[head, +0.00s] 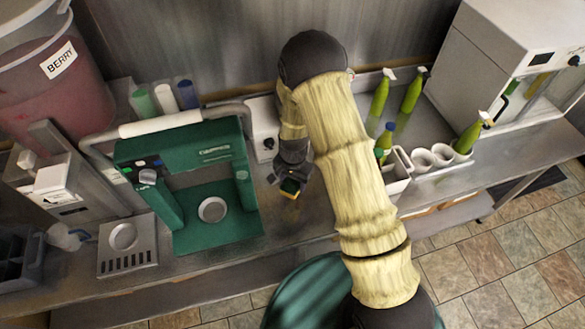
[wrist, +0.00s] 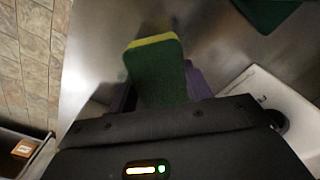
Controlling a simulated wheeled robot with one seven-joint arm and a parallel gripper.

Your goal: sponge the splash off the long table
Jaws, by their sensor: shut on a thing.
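My gripper (head: 288,180) is over the middle of the long steel table (head: 312,222), to the right of a green machine. It is shut on a green sponge with a yellow layer (head: 291,187). In the wrist view the sponge (wrist: 158,75) sticks out between the dark fingers of my gripper (wrist: 160,92). A faint brownish patch, perhaps the splash (head: 291,211), shows on the steel just below the sponge in the head view. I cannot tell whether the sponge touches the table. No splash is clear in the wrist view.
The green machine (head: 215,180) stands left of my gripper. A white box with a black knob (head: 262,130) is behind it. Green spray bottles (head: 412,90), white cups (head: 442,155) and a large white appliance (head: 500,60) are at right. A berry bucket (head: 45,85) stands far left.

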